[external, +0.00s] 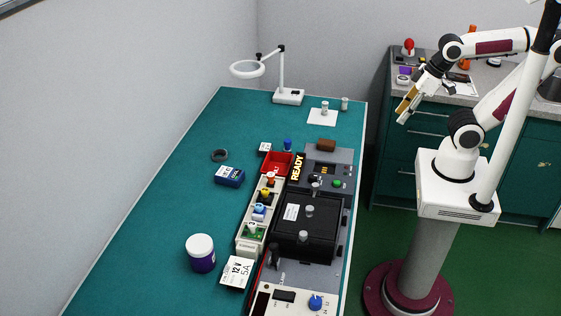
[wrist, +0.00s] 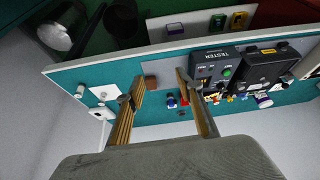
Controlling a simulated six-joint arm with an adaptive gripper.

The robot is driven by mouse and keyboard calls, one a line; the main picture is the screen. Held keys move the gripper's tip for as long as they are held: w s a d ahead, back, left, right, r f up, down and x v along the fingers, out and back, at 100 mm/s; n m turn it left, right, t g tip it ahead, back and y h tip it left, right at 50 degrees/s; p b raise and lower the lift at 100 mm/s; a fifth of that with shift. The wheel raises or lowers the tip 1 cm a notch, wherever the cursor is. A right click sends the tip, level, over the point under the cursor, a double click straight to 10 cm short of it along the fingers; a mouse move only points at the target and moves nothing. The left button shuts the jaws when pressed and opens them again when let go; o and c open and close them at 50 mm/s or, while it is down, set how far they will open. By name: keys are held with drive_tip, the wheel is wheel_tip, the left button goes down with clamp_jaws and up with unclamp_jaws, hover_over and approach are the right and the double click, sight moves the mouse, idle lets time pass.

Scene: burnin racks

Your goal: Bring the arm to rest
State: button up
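My arm rises from a white base at the right in the external view. My gripper (external: 407,104) hangs there in the air beyond the right edge of the teal table (external: 180,200), in front of the grey back counter. In the wrist view my gripper (wrist: 156,85) shows two tan fingers spread apart with a clear gap between them. Nothing is held between them. The fingers point toward the table, which lies well apart from them.
A black tester unit (external: 305,225) with a READY sign (external: 297,167) stands along the table's right edge. Beside it are a component rack (external: 248,238), a red bin (external: 277,163) and a purple jar (external: 200,253). A magnifier lamp (external: 289,96) stands at the back. The table's left side is mostly clear.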

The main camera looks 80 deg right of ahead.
drive_tip(key=shift+s+d+r+m+t, duration=0.3)
drive_tip(key=shift+d+r+t, duration=0.1)
drive_tip(key=shift+d+r, duration=0.3)
idle(3.0)
